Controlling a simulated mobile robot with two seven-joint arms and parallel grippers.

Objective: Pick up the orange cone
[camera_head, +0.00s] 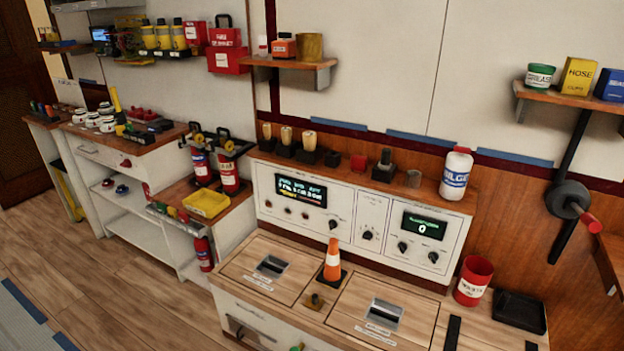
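The orange cone (333,262) stands upright on the wooden top of the console, in the middle of the view. It has a white band and a dark square base. It stands between two recessed metal handles in the console top. Neither of my grippers shows in the head view.
A red cup (473,281) and a black tray (519,311) are to the right. A yellow tray (206,203) is on the left counter. Wooden floor is open at lower left.

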